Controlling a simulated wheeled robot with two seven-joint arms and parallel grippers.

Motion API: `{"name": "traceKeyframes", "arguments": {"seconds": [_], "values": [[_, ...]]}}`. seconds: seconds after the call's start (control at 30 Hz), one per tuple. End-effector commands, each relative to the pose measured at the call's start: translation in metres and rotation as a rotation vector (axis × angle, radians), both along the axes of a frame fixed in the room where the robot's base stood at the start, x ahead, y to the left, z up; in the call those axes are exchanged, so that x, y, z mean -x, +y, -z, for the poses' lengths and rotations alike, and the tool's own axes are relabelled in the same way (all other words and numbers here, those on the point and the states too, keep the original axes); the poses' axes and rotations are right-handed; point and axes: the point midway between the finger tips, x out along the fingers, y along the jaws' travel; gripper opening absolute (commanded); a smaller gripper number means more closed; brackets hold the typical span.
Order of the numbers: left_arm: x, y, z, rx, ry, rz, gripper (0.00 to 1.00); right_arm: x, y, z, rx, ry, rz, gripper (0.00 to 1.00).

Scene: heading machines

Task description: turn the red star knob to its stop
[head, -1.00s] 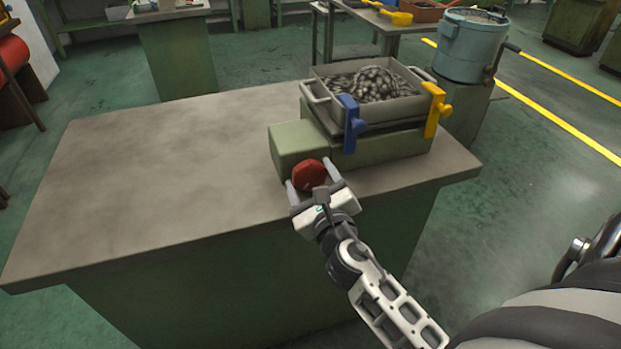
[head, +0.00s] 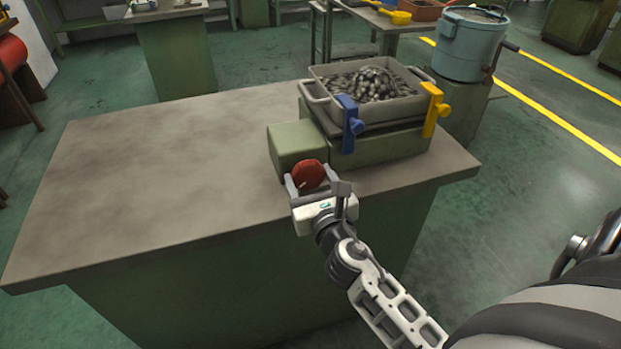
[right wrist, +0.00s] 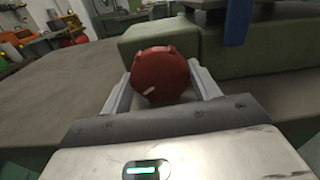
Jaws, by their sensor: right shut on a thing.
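The red star knob (head: 308,174) sits on the front face of a green box (head: 297,145) at the left of the machine on the bench. In the right wrist view the knob (right wrist: 160,75) shows a pale mark low on its face, left of centre. My right gripper (head: 312,182) is shut on the knob, one finger on each side of it. The fingers also show in the right wrist view (right wrist: 160,90), left and right of the knob. My left gripper is not in view.
A grey tray of metal parts (head: 330,98) stands on the machine, with a blue clamp (head: 350,125) and a yellow clamp (head: 434,110) at its front. A blue-grey drum (head: 470,48) stands behind at right. The bench top (head: 170,170) is clear on the left.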

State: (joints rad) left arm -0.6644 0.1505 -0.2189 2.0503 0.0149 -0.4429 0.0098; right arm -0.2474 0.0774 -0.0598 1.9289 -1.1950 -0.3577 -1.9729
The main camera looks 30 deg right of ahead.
Motion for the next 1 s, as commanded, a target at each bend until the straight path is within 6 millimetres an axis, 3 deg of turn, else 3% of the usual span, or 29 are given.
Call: {"name": "traceKeyframes", "arguments": {"seconds": [0.4, 0.9, 0.93, 1.0], "values": [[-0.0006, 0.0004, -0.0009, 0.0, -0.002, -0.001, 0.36, -0.0001, -0.0006, -0.0005, -0.186, -0.045, 0.002, 0.38], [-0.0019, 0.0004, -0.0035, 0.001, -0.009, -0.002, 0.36, -0.0002, -0.0006, -0.0008, -0.207, -0.051, 0.001, 0.38], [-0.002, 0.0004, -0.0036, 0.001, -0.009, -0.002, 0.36, -0.0002, -0.0006, -0.0008, -0.207, -0.051, 0.001, 0.64], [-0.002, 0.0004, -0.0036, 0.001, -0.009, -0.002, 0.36, -0.0002, -0.0006, -0.0008, -0.206, -0.051, 0.001, 0.83]]}}
